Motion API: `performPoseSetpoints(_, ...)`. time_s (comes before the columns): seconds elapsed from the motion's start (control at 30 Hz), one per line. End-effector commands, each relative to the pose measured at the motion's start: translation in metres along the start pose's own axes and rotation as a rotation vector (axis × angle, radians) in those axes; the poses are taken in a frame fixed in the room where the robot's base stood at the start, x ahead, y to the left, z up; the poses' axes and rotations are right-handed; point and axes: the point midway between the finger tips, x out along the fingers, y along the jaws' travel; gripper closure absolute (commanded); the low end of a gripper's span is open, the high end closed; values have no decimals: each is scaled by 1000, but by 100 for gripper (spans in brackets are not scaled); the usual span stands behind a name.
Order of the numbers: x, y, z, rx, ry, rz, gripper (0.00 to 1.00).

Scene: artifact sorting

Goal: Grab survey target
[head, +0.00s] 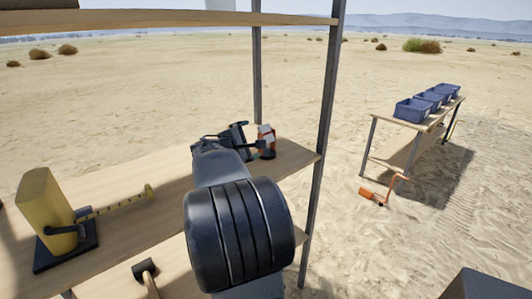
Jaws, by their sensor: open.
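The likely survey target is a small red-and-white block (266,134) standing near the right end of the wooden shelf board, by the rear post. My gripper (254,138) is open and right beside it, to its left. One dark finger shows at the back and another in front at the block's lower left. I cannot tell whether the block is between the fingers or whether they touch it. My arm hides the shelf in front of the gripper.
The shelf (120,180) also holds a yellow artifact (45,205) on a dark stand and a yellow rod (115,204). A metal post (325,130) rises right of my arm; another board is overhead. Several blue bins (413,110) stand on a table at right. An orange tool (375,195) lies on sand.

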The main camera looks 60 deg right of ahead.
Motion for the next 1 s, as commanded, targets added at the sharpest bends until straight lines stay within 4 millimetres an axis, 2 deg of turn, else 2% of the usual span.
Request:
performPoseSetpoints(0.03, 11, 0, 1, 1, -3, -3, 0)
performPoseSetpoints(0.2, 37, 0, 0, 1, 0, -3, 0)
performPoseSetpoints(0.53, 58, 0, 0, 3, 1, -2, 0)
performPoseSetpoints(0.8, 93, -1, 1, 3, 1, -4, 0)
performPoseSetpoints(1.0, 104, -1, 0, 3, 2, -1, 0)
